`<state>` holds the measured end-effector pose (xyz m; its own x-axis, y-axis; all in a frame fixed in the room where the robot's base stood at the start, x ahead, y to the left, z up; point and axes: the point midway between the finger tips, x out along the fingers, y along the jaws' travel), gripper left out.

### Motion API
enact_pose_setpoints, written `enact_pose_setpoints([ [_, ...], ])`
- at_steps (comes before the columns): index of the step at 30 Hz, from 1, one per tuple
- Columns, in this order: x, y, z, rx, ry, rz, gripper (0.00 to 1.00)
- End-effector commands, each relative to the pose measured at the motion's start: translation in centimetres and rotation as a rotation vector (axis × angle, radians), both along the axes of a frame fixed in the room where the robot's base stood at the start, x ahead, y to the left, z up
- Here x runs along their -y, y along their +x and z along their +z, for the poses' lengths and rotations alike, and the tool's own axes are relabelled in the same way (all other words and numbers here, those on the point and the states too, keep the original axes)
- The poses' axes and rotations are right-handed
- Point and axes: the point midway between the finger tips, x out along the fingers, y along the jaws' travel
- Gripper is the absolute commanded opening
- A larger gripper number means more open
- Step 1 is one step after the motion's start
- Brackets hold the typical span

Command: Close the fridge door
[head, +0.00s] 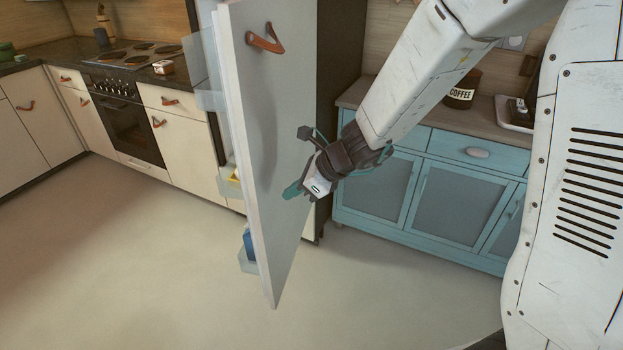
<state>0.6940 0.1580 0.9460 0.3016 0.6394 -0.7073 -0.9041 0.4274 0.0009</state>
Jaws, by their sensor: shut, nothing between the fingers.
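The white fridge door (267,150) stands wide open, swung out toward me in the middle of the head view. Its brown leather pull (265,39) is near the top of its outer face. Door shelves with a few items show along its left, inner side. The fridge body (338,60) is behind the door, with its dark side visible. My gripper (292,191) is shut and empty, in front of the door's outer face on the right. I cannot tell whether it touches the door.
A blue cabinet (430,190) stands right of the fridge, with a coffee canister (461,90) on its top. Cream cabinets and an oven (128,117) line the left wall. The floor (130,250) is clear in front and to the left of the door.

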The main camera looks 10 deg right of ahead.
Motion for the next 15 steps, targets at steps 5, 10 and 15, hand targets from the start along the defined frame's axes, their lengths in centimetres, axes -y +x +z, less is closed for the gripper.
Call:
enact_pose_setpoints([
  [5, -2.6, 1.1, -0.1, 0.000, 0.000, 0.004, 0.00],
  [10, -3.6, 1.6, -0.1, 0.001, -0.001, 0.003, 0.00],
  [15, -3.8, 1.7, 0.0, 0.001, 0.000, 0.002, 0.00],
])
